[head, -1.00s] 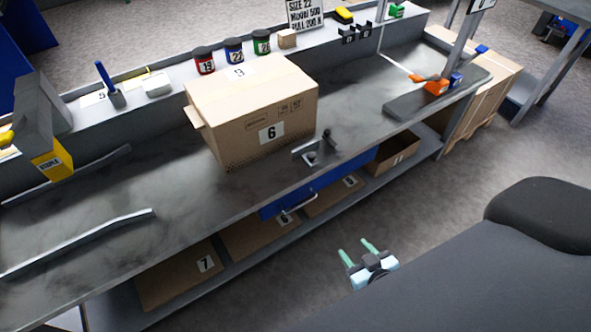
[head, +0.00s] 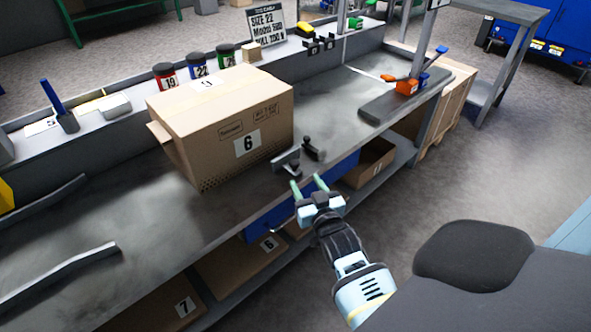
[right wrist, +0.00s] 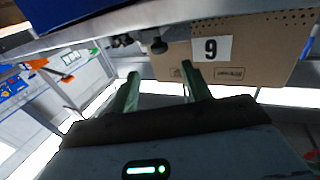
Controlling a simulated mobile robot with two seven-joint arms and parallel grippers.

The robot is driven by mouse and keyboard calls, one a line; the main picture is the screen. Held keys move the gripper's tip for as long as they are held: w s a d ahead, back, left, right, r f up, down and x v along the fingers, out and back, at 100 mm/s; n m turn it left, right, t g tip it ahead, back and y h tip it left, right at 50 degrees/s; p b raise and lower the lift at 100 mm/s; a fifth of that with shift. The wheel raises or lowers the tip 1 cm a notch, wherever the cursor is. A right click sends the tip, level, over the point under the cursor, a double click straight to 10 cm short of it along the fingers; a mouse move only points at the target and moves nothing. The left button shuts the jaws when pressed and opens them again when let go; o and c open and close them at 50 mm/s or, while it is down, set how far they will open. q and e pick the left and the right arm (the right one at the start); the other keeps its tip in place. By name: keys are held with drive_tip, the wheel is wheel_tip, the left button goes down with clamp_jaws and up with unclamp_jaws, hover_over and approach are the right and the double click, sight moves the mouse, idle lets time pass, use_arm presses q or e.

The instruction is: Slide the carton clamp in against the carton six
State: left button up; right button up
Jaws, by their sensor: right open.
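The carton six (head: 225,134) is a large brown box standing on the grey bench, with a "6" label on its front. It also shows upside down in the right wrist view (right wrist: 265,50). The carton clamp (head: 287,162), a grey plate and bracket with a dark knob, sits on the bench near the carton's front right corner. A dark part of the clamp shows in the right wrist view (right wrist: 158,46). My right gripper (head: 307,184) is open and empty, its green fingers pointing at the clamp from the bench's front edge, apparently without touching it. My left gripper is not in view.
A blue drawer (head: 270,222) is under the bench edge, with an open box (head: 370,162) on the shelf to its right. Jars (head: 198,65) stand on the back ledge. A dark block with an orange-handled tool (head: 406,86) is at the right.

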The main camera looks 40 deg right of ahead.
sight(296, 166)
drive_tip(key=b+x, duration=0.1)
drive_tip(key=x, duration=0.6)
drive_tip(key=shift+w, duration=0.1)
clamp_jaws()
